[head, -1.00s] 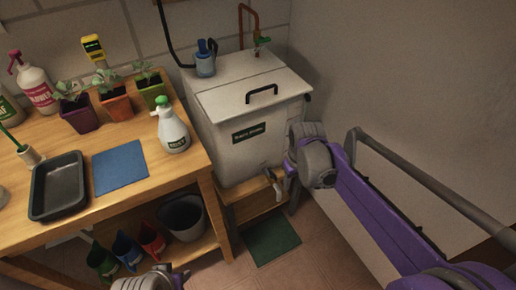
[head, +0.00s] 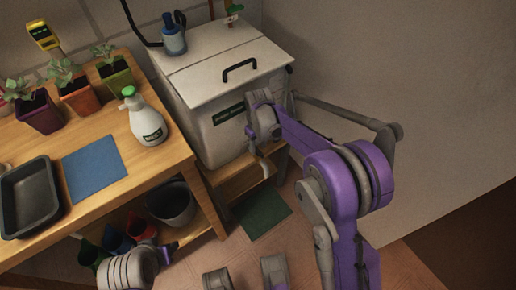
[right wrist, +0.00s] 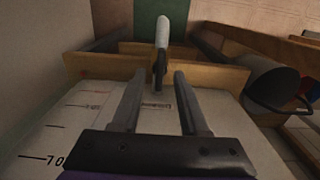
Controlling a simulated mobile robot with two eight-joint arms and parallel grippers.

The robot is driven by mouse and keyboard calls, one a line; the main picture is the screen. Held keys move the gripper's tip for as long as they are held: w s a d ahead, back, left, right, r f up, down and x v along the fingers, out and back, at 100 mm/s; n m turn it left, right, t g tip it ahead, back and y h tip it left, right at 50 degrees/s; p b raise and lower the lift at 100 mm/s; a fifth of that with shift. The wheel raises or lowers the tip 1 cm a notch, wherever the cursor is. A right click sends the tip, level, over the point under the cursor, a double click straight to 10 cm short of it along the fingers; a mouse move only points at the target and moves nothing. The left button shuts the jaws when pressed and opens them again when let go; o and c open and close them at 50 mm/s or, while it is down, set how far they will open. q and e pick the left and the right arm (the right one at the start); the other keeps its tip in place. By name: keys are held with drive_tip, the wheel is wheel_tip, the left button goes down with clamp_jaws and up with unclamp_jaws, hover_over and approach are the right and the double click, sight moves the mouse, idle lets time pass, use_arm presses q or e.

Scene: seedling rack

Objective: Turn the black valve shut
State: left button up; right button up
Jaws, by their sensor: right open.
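The white water tank (head: 205,135) stands on a low wooden stand at the back. A small tap with a pale end (head: 267,168) sticks out low on its front. In the right wrist view the tap (right wrist: 160,62) shows a pale upper part and a dark part, just beyond my fingertips and roughly between them. I cannot tell which part is the black valve. My right gripper (right wrist: 158,80) is open and empty, pointing along the tank face at the tap. In the head view my right wrist hides part of the tank front. My left gripper (head: 168,247) is low at the left, its fingers unclear.
The wooden bench (head: 185,168) with a spray bottle (head: 146,120), blue mat (head: 94,168) and black tray (head: 30,195) stands left of the tank. A dark bucket (head: 172,205) sits on its lower shelf. A wall is close on the right. A green mat (head: 262,213) lies on the floor.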

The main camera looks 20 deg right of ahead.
drive_tip(key=shift+f, duration=0.75)
clamp_jaws()
